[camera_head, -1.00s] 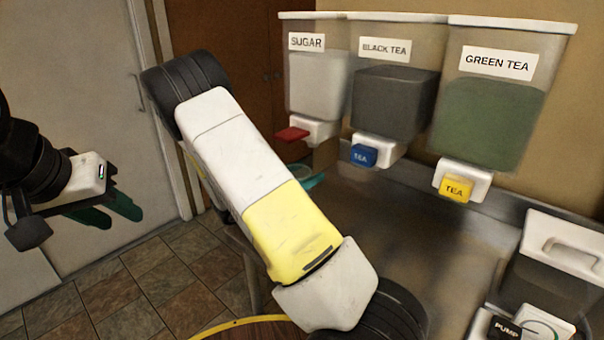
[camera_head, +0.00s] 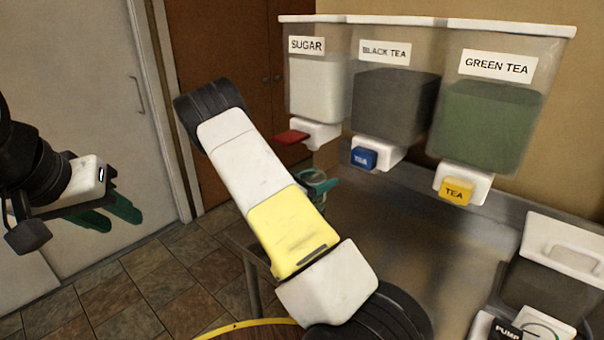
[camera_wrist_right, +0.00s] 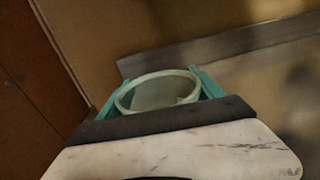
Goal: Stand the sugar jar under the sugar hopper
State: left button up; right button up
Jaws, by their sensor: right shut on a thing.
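The sugar hopper (camera_head: 318,88) is the leftmost bin on the wall, with a SUGAR label and a red lever (camera_head: 291,138) at its white spout. My right gripper (camera_head: 319,184) is shut on the sugar jar (camera_head: 311,177), below the spout in the head view, partly hidden by my arm. I cannot tell whether it is straight under the spout or resting on the counter. In the right wrist view, the pale round rim of the jar (camera_wrist_right: 158,92) shows between the teal fingers. My left gripper (camera_head: 112,216) is open and empty at the left.
The black tea hopper (camera_head: 393,105) and green tea hopper (camera_head: 487,120) hang to the right, with blue and yellow levers. The metal counter (camera_head: 430,235) below is mostly clear. A container with a white lid (camera_head: 563,245) and a PUMP label stand at the right.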

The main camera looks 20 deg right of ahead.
jog(key=o, duration=2.1)
jog(key=shift+f, duration=0.1)
jog(key=shift+a, duration=0.2)
jog(key=v, duration=1.1)
jog(key=shift+s+a, duration=0.25)
